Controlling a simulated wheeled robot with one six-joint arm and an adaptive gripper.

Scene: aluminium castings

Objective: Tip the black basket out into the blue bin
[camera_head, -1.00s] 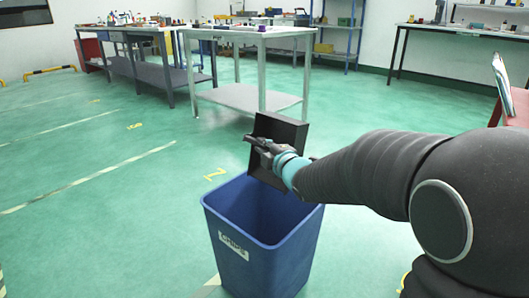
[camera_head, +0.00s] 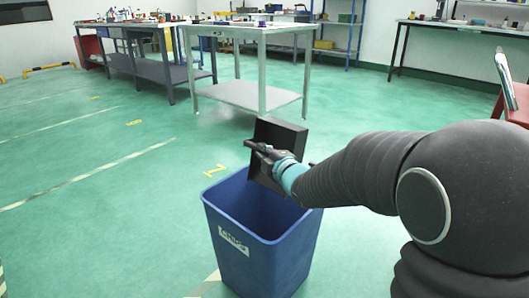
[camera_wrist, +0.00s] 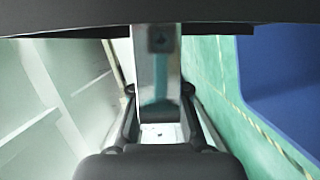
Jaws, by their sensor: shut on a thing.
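The black basket (camera_head: 281,133) is held tilted steeply on its side over the far right part of the blue bin's opening. My gripper (camera_head: 256,147) is shut on the basket at its near side. In the wrist view the dark basket wall (camera_wrist: 60,18) runs across the top, and my gripper (camera_wrist: 157,40) meets it at the middle. The blue bin (camera_head: 234,243) stands upright on the floor with a white label on its front. It also shows at the right of the wrist view (camera_wrist: 290,75). The inside bottom of the bin is hidden, and I see no contents in the basket.
A light workbench (camera_head: 262,33) with a lower shelf stands behind the bin. Darker benches (camera_head: 150,72) stand at the back left, and another table (camera_head: 465,28) at the back right. A red object (camera_head: 517,103) is at the right edge. The green floor at left is clear.

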